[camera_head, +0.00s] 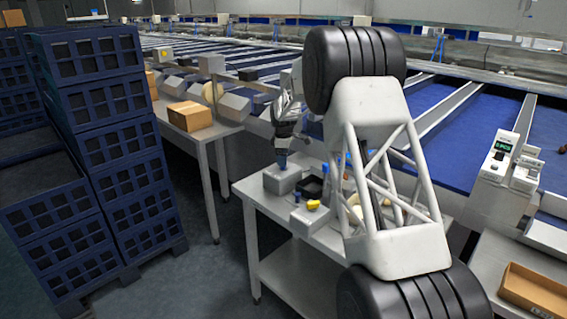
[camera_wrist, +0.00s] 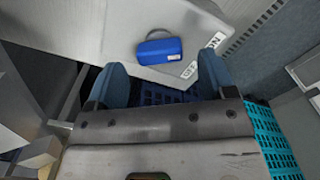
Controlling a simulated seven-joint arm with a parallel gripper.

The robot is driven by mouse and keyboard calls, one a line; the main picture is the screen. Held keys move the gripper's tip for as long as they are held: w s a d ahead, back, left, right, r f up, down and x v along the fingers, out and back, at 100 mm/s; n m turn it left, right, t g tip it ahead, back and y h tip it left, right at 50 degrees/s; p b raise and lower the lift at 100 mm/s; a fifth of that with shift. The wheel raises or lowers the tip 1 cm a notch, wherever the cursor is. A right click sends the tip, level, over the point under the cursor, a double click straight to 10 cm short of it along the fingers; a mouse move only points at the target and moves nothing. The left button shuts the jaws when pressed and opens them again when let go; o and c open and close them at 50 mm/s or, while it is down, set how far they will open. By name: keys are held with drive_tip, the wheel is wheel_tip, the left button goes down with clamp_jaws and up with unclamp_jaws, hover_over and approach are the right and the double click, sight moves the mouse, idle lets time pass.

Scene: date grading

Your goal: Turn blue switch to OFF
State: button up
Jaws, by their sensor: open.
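In the wrist view the blue switch (camera_wrist: 160,50) is a rounded blue block with a small pale label, on a light grey panel (camera_wrist: 120,25). Its long side runs roughly left-right in the picture. My gripper (camera_wrist: 164,82) is open, with one blue finger on each side of an empty gap. The switch shows just beyond this gap, not held. In the head view my gripper (camera_head: 282,162) points down at a grey box (camera_head: 284,182); the switch cannot be made out there.
A small box with a yellow knob (camera_head: 313,205) stands close in front of the grey box on the white table (camera_head: 262,205). A black tray (camera_head: 313,186) sits to the right. Stacked blue crates (camera_head: 105,120) stand at left. A cardboard box (camera_head: 190,116) lies on another table.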

drive_tip(key=shift+f, duration=1.2)
drive_tip(key=c, duration=0.9)
drive_tip(key=shift+c, duration=0.2)
drive_tip(key=shift+m, duration=0.4)
drive_tip(key=m, duration=0.3)
drive_tip(key=shift+m, duration=0.3)
drive_tip(key=m, duration=0.2)
drive_tip(key=shift+m, duration=0.4)
drive_tip(key=m, duration=0.6)
drive_tip(key=shift+m, duration=0.4)
